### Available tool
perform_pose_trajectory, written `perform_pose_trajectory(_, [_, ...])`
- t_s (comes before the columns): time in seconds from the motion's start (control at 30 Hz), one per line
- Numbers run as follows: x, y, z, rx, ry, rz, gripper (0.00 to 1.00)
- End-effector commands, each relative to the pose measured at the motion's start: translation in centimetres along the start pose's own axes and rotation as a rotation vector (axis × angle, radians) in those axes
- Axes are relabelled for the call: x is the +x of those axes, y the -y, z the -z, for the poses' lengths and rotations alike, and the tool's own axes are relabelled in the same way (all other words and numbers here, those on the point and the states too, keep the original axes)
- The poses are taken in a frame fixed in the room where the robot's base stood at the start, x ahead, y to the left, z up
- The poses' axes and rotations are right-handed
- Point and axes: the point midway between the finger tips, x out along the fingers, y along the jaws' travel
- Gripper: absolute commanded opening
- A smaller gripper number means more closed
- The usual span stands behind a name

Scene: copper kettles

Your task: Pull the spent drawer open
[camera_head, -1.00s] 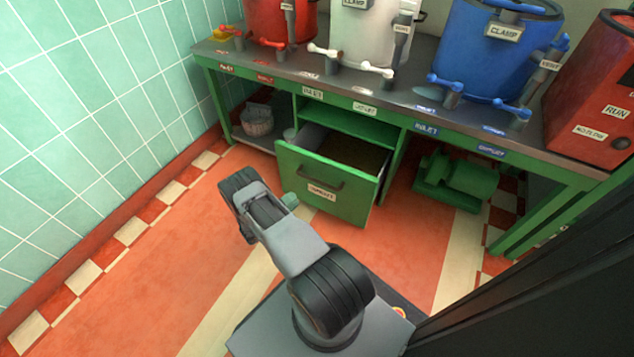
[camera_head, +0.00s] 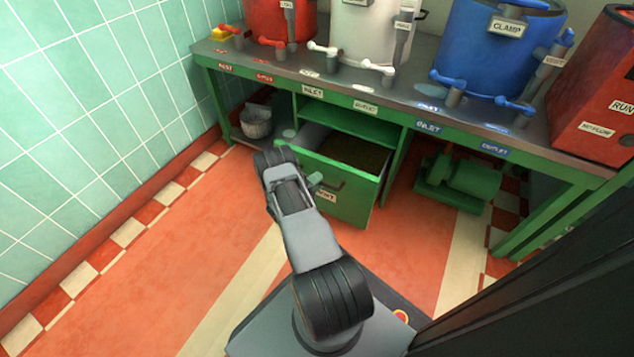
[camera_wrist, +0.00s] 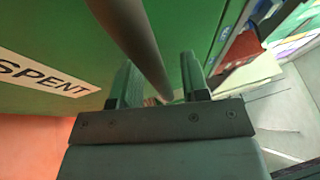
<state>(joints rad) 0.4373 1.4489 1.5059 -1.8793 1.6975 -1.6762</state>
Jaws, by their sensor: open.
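The spent drawer (camera_head: 350,205) is a green drawer under the bench, standing out from it with its open top showing. In the wrist view the handle (camera_wrist: 140,40) is a dark bar running down between the two fingers of my gripper (camera_wrist: 158,90). The gripper is open, with a finger on each side of the bar; I cannot tell whether either touches it. The white SPENT label (camera_wrist: 40,75) is on the drawer front at left. In the head view my arm hides the drawer's left part.
The green bench (camera_head: 400,110) carries red, white and blue kettles with taps. A green pump (camera_head: 458,182) sits below it at right and a bucket (camera_head: 256,122) at left. A tiled wall (camera_head: 80,130) bounds the left. The orange floor in front is clear.

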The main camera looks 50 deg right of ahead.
Motion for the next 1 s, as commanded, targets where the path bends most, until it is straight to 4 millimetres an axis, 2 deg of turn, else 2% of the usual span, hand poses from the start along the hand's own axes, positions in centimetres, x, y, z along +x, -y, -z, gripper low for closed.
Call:
perform_pose_trajectory(0.17, [0.00, 0.02, 0.00, 0.000, 0.000, 0.000, 0.42])
perform_pose_trajectory(0.6, [-0.03, 0.02, 0.00, 0.000, 0.000, 0.000, 0.00])
perform_pose_trajectory(1.0, [-0.20, 0.17, 0.27, 0.000, 0.000, 0.000, 0.00])
